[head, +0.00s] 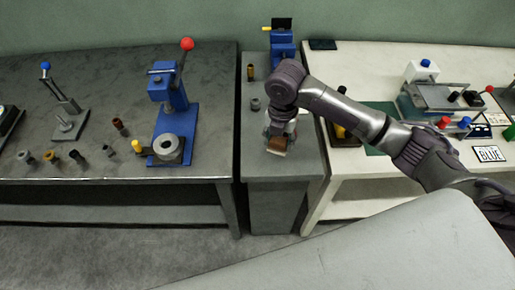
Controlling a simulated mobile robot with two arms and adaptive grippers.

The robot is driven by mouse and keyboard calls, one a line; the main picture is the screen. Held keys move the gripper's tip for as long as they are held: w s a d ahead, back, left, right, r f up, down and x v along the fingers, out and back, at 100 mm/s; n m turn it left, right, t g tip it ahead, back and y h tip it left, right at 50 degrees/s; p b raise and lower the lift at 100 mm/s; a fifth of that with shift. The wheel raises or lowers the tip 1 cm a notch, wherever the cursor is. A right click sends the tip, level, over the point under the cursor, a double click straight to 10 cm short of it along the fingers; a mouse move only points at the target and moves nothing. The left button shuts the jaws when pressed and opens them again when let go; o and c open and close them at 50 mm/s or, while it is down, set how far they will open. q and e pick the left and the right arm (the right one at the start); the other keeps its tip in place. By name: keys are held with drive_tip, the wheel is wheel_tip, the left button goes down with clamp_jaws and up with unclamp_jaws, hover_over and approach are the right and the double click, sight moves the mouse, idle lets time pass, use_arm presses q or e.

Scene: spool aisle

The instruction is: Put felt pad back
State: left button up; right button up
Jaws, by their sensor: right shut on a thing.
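My right gripper (279,137) reaches in from the right and points down over the narrow grey stand between the two tables. It is shut on a small brown block (277,146) with a paler lower edge. I cannot tell whether this is the felt pad. The fingers hide part of it, and I cannot tell whether it touches the stand top (262,165). A dark flat pad (322,44) lies at the back left of the white table. My left gripper is not in view.
The dark table (95,60) on the left holds a blue press (175,120) with a red knob, a small lever tool (65,105) and several spools. A blue device (282,45) stands behind my gripper. The white table (345,190) holds a green mat and several fixtures.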

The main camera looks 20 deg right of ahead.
hover_over(257, 156)
wheel_tip(257, 156, down, 4)
drive_tip(key=shift+r+p, duration=0.1)
drive_tip(key=shift+p, duration=0.3)
wheel_tip(257, 156, down, 3)
drive_tip(key=shift+s+f+p, duration=0.1)
drive_tip(key=shift+f+p, duration=0.05)
drive_tip(key=shift+p, duration=0.3)
drive_tip(key=shift+f, duration=0.35)
drive_tip(key=shift+f, duration=0.1)
drive_tip(key=o, duration=1.1)
drive_tip(key=shift+r, duration=0.25)
wheel_tip(257, 156, up, 12)
drive_tip(key=shift+f+b, duration=0.1)
drive_tip(key=shift+b, duration=0.6)
